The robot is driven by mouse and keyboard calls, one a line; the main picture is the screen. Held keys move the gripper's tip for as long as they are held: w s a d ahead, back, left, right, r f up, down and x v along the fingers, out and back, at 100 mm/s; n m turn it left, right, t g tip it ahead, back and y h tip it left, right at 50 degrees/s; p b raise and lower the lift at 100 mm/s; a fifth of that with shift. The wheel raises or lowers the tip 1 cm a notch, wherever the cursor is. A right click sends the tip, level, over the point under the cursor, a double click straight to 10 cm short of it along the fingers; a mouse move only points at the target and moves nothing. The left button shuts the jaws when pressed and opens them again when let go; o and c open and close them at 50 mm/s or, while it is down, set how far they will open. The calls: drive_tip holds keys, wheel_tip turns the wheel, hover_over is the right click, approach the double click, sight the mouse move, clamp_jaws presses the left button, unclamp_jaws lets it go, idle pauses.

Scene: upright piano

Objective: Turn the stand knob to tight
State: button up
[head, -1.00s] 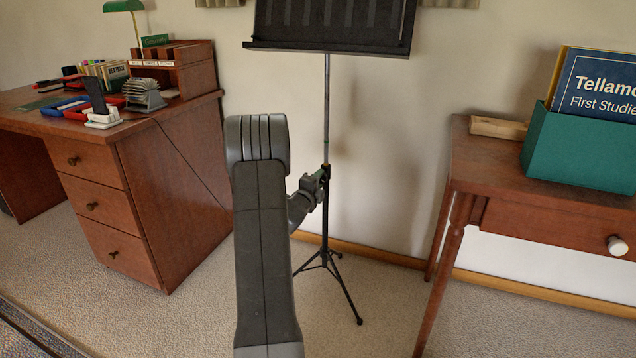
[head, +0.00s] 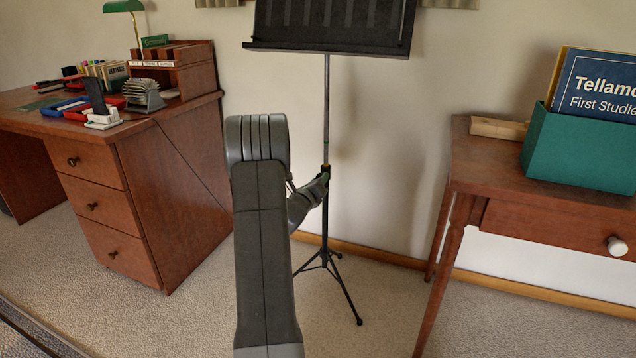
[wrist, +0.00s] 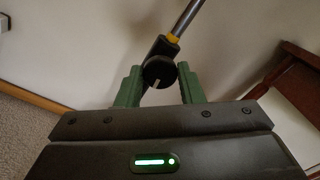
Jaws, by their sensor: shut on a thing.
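The black music stand (head: 327,110) stands upright against the wall in the head view, with its wide desk (head: 330,30) on top and tripod feet below. In the wrist view its round dark knob (wrist: 158,72) sits on the black collar of the grey pole, just below a yellow band. A pale mark shows low on the knob's face. My gripper (wrist: 160,78) has one green finger on each side of the knob and is shut on it. In the head view my gripper (head: 323,179) is at the pole's collar, and my own arm hides part of it.
A wooden desk (head: 175,190) with stationery stands on the left. A wooden table (head: 480,165) on the right carries a green box (head: 575,150) of books. Carpet is open around the stand's feet, and the wall is close behind it.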

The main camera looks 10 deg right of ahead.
drive_tip(key=shift+f+m, duration=0.1)
drive_tip(key=shift+m, duration=0.4)
drive_tip(key=o, duration=1)
drive_tip(key=shift+s, duration=0.1)
drive_tip(key=p+v, duration=0.2)
drive_tip(key=v, duration=1.1)
drive_tip(key=shift+s+a, duration=0.3)
